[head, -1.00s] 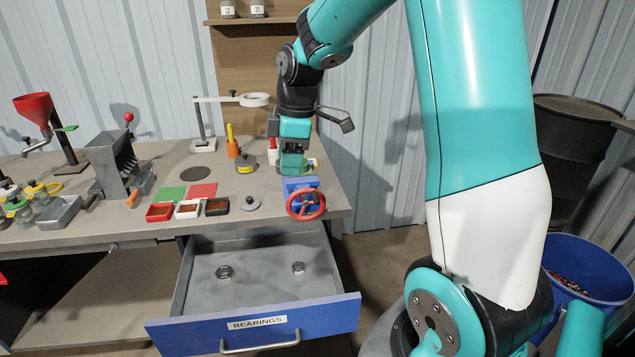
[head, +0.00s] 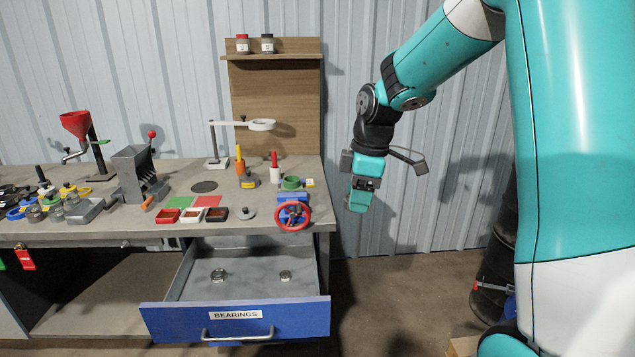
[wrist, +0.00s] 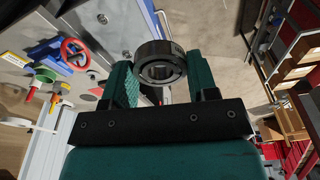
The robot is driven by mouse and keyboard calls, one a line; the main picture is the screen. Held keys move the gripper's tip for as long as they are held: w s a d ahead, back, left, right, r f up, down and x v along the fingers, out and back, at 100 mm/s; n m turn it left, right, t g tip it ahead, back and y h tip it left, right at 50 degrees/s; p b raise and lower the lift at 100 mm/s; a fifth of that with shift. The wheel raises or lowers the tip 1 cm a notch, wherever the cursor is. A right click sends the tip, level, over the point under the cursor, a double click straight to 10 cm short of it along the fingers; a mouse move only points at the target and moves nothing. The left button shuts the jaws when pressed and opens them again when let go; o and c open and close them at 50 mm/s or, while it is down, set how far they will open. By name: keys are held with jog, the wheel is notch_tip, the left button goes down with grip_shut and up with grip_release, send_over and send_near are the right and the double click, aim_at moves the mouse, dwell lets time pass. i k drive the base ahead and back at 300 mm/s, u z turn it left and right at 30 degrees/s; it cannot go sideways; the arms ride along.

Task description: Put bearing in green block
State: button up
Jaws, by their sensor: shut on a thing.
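My gripper (head: 360,203) is to the right of the bench, past its right end and over the floor. In the wrist view, my gripper (wrist: 163,82) is shut on a dark metal bearing (wrist: 160,76), a thick ring held between the green fingertips. The bearing cannot be made out in the head view.
The blue vise (head: 292,199) with its red handwheel is at the bench's front right corner. An open drawer (head: 260,311) labelled BEARINGS juts out below, with two bearings inside (head: 218,275), (head: 285,276). A white-armed stand (head: 217,162) rises behind. Free space surrounds my gripper.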

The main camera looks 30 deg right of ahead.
aim_at(292, 185)
jog(key=z, duration=0.85)
jog(key=i, duration=1.15)
jog(key=u, duration=0.45)
jog(key=i, duration=0.6)
jog(key=u, duration=0.65)
